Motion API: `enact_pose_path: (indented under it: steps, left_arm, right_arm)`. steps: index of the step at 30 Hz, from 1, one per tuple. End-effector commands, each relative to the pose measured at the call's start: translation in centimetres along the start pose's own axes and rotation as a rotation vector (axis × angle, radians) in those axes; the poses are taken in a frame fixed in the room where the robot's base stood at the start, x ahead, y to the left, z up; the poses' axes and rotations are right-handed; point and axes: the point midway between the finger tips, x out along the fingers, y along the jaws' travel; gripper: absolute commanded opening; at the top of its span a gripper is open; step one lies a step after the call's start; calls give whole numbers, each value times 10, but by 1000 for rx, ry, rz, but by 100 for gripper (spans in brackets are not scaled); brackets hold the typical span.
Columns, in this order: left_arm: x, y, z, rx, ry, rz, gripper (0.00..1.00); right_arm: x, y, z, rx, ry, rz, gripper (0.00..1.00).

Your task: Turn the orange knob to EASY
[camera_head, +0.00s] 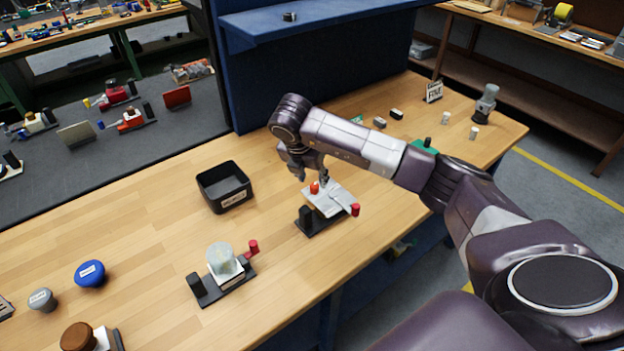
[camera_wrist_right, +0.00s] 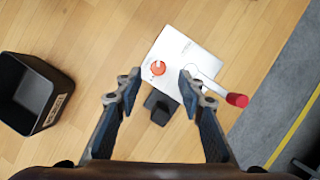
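The orange knob (camera_head: 314,187) sits on a light grey metal plate (camera_head: 331,200) of a small device with a black base (camera_head: 312,221) and a red-tipped lever (camera_head: 355,209). In the right wrist view the knob (camera_wrist_right: 158,68) is round with a white mark on it. My right gripper (camera_head: 312,178) is open above the device. In the right wrist view its two fingertips (camera_wrist_right: 158,80) lie on either side of the knob in the picture, with nothing between them; the exact height above it is unclear. I cannot read any EASY label. My left gripper is not in view.
A black open bin (camera_head: 224,187) stands left of the device. A second device with a clear cup (camera_head: 222,262) and red-tipped lever stands at front left. A blue knob (camera_head: 90,273) lies farther left. Bare wood surrounds the device.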

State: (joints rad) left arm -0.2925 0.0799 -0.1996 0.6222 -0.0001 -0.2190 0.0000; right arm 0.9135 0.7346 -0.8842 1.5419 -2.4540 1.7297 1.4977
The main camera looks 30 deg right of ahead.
Motion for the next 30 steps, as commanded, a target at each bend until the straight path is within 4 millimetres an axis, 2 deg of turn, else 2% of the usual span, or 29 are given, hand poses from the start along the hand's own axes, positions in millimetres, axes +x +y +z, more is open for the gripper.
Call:
enact_pose_path:
  steps: [1, 3, 7, 11, 16, 20, 27, 30]
  left_arm:
    - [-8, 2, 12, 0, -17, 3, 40]
    - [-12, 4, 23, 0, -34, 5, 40]
    - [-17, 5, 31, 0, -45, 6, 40]
    - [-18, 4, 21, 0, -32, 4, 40]
    - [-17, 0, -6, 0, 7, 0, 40]
    - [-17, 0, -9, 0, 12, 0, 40]
    - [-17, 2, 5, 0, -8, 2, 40]
    - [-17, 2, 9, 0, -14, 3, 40]
  right_arm:
    - [7, -1, 0, 0, 4, -4, 36]
    - [18, -1, 0, 0, 3, -3, 36]
    - [35, 0, 0, 0, 3, -2, 36]
    - [44, 1, -1, -1, 2, 1, 36]
    - [47, 1, -1, -2, 1, 3, 36]
    - [47, 1, -1, -1, 1, 3, 35]
    - [47, 1, -1, -1, 1, 2, 8]
    - [47, 1, -1, -1, 1, 2, 0]
